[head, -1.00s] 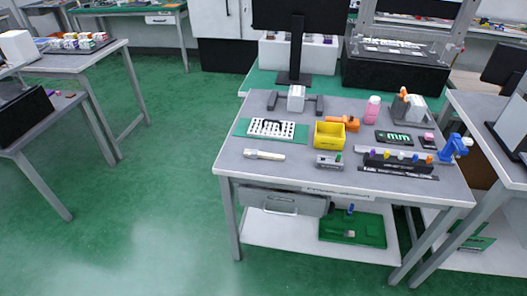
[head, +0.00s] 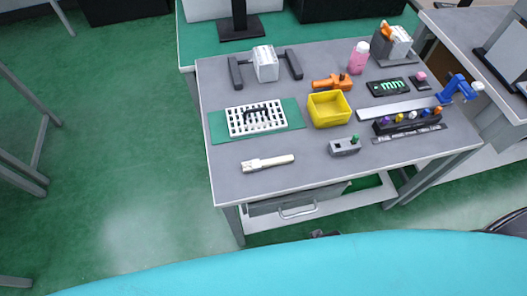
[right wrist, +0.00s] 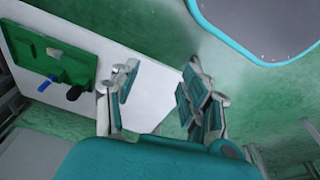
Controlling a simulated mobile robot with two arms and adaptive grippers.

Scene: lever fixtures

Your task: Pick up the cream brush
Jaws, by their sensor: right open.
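The cream brush (head: 267,163) lies flat on the grey worktable (head: 232,184), near its front left edge in the head view. It is a pale bar with a wider block at its left end. Nothing is touching it. My right gripper (right wrist: 160,80) shows in the right wrist view with its two teal-padded fingers apart and nothing between them. Behind the fingers are a white shelf and the green floor, and the brush is not in that view. My left gripper is not in view.
Behind the brush are a white grid on a green mat (head: 212,127), a yellow bin (head: 331,118) and a grey switch block (head: 345,147). A drawer handle (head: 298,212) sticks out below the tabletop. A green tray (right wrist: 85,62) sits on the lower shelf. The tabletop around the brush is clear.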

